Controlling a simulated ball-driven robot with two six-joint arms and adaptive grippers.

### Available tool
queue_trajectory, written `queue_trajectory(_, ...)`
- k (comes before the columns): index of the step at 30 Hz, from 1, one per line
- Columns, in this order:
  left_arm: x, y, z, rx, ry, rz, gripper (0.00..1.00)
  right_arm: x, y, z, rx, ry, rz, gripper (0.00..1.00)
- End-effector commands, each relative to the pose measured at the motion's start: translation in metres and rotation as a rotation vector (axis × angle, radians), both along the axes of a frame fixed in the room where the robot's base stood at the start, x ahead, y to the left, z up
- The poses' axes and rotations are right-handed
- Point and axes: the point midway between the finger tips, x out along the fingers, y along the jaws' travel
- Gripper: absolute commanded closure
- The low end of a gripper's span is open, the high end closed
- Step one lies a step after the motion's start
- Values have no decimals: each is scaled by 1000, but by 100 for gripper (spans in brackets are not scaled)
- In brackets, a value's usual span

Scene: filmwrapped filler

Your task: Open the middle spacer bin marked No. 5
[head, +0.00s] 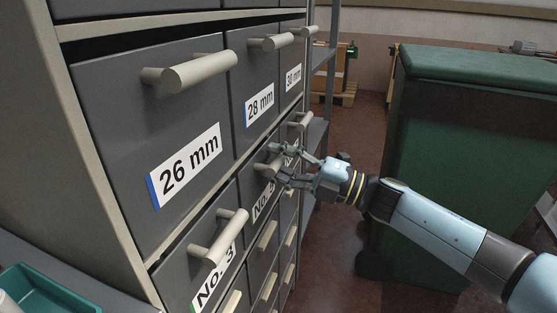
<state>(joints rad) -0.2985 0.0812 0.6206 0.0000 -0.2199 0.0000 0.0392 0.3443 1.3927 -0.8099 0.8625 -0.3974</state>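The middle bin (254,178) is a dark grey drawer front in the second row, below the 28 mm bin. Its white label (262,203) reads "No." with a partly covered figure that looks like 5. Its pale bar handle (267,166) sticks out from the front. The bin looks shut, flush with its neighbours. My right gripper (277,166) comes in from the right at this handle. Its two fingers are spread, one above and one below the handle's near side; I cannot tell whether they touch it. My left gripper is out of view.
The No. 3 bin (197,262) with its handle is at the lower left. Bins marked 26 mm (150,110), 28 mm (254,75) and 30 mm (292,55) are above. A green wheeled container (430,150) stands right, behind my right arm. A teal tray (45,290) is lower left.

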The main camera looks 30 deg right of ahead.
Motion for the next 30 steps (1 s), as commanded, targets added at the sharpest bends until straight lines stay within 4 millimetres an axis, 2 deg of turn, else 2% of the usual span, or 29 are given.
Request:
queue_trajectory(1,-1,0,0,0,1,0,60,0,0,0,0,0,0,76)
queue_trajectory(6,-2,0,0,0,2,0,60,0,0,0,0,0,0,99)
queue_trajectory(7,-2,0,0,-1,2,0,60,0,0,0,0,0,0,100)
queue_trajectory(24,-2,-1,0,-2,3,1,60,0,0,0,0,0,0,100)
queue_trajectory(30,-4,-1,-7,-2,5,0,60,-2,-2,-3,10,-11,0,100)
